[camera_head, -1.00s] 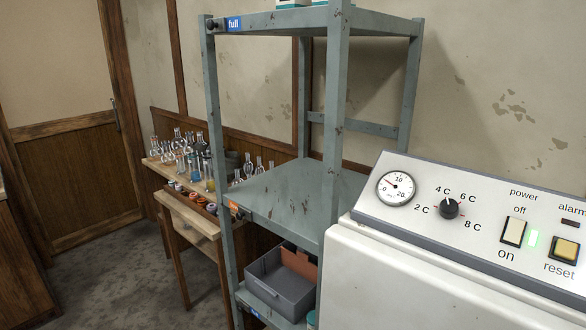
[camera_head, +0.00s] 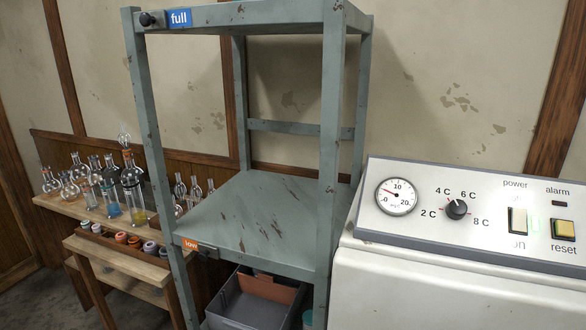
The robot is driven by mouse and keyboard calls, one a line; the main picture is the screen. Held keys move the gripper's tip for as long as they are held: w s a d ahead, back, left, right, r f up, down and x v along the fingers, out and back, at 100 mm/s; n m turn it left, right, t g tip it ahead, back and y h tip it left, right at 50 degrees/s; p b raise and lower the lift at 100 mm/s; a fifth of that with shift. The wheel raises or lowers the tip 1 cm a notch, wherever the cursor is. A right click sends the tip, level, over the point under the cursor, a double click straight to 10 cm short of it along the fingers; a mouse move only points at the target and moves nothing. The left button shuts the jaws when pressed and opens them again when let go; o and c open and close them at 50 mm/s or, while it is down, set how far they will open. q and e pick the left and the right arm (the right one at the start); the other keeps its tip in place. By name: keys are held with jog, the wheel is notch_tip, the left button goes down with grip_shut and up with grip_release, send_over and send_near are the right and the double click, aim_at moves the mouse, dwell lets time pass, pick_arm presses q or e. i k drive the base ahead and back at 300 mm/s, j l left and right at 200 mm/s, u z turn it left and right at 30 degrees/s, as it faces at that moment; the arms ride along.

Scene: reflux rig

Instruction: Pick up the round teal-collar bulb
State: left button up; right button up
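Several clear glass flasks stand on a wooden bench (camera_head: 66,205) at the left, behind the shelf rack. Round-bodied flasks (camera_head: 69,188) are at the bench's left end, and more round ones (camera_head: 195,188) show through the rack. A tall vessel with blue liquid (camera_head: 111,203) and one with yellow liquid (camera_head: 138,205) stand among them. I cannot make out a teal collar on any flask at this size. Rack posts hide part of the bench. Neither of my grippers is in view.
A grey metal rack (camera_head: 260,215) stands in front, its top shelf labelled "full" and middle shelf "low"; the middle shelf is empty. A grey bin (camera_head: 248,302) sits below. A white machine (camera_head: 450,285) with gauge and switches fills the right. Coloured rings (camera_head: 120,237) lie along the bench front.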

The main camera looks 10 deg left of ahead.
aim_at(123, 138)
jog(key=j+z, duration=0.15)
jog(key=j, duration=0.95)
jog(key=j+z, duration=0.2)
jog(key=j, duration=0.9)
jog(key=k+j+z, duration=0.15)
jog(key=j, duration=0.95)
jog(key=i+j, duration=0.05)
